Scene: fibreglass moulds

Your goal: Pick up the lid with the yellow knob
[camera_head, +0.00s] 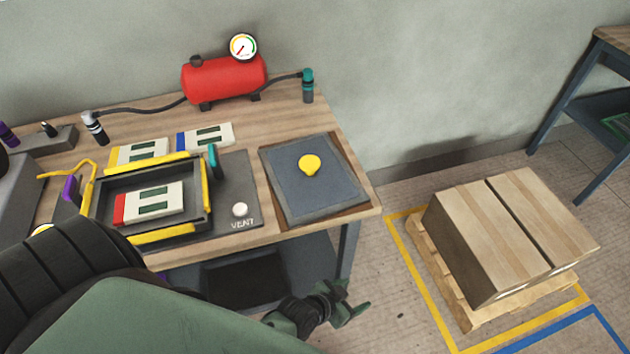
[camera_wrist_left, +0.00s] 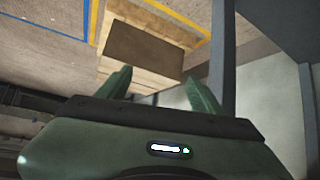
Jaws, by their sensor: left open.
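The lid (camera_head: 290,192) is a flat dark grey square plate with a yellow knob (camera_head: 310,165) near its middle. It lies at the right end of the wooden workbench in the head view. My left gripper (camera_head: 358,300) is in front of the bench, below the level of the top, near its front right leg. It is open and empty, and apart from the lid. In the left wrist view the two green fingers (camera_wrist_left: 160,88) are spread with nothing between them. The lid does not show in that view. My right gripper is not in view.
A mould frame (camera_head: 190,222) with yellow edges holds a red-ended block, left of the lid. A red air tank (camera_head: 225,80) stands at the back of the bench. Cardboard boxes (camera_head: 505,235) sit on a pallet at right. Floor between bench and pallet is clear.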

